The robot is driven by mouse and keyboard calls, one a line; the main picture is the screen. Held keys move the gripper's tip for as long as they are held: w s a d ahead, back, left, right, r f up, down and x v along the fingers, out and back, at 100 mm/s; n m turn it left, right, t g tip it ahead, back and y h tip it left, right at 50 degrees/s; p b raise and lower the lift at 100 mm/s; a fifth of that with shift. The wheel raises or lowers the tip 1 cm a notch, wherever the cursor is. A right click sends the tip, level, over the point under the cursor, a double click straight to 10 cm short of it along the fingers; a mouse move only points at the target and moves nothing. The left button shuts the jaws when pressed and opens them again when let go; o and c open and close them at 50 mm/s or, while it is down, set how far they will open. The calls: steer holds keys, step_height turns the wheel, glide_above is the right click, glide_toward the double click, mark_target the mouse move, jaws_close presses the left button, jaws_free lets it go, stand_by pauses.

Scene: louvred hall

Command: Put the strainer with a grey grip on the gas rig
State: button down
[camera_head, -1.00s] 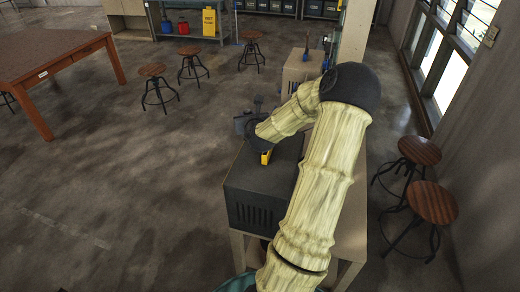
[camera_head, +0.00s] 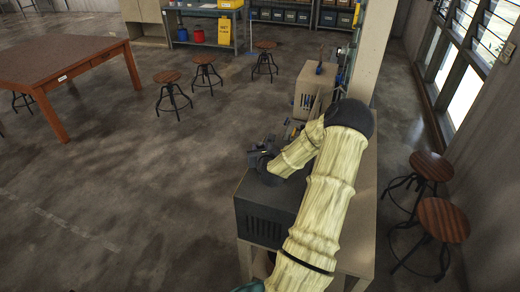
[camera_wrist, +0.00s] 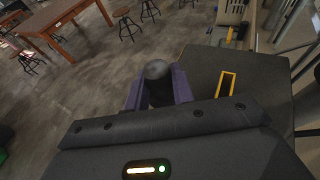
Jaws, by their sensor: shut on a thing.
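My gripper (camera_head: 264,165) is over the left side of a dark grey vented box (camera_head: 262,222), partly hidden by my arm in the head view. In the wrist view, its two purplish fingers (camera_wrist: 158,92) are closed on a dark thing with a rounded grey end (camera_wrist: 157,70). This looks like the strainer's grip; the rest of the strainer is hidden. The box's dark top (camera_wrist: 262,75) lies to the right of the fingers. I cannot tell for sure which thing is the gas rig.
A yellow rectangular frame (camera_wrist: 227,97) is on the box top, right of the fingers. Behind stands a beige vented cabinet (camera_head: 309,91) with slim dark things on it. Two stools (camera_head: 443,220) are on the right, a brown table (camera_head: 65,60) at the left. Floor left of the box is clear.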

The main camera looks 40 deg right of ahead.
steer(key=shift+f, duration=0.45)
steer(key=shift+f, duration=0.1)
steer(key=c, duration=1.2)
jaws_free()
steer(key=shift+r, duration=0.2)
steer(key=shift+s+a+f, duration=0.1)
steer(key=shift+s+a, duration=0.05)
steer(key=shift+s, duration=0.1)
steer(key=b+v, duration=0.3)
steer(key=v, duration=0.8)
steer(key=shift+s+a, duration=0.1)
steer(key=shift+s, duration=0.2)
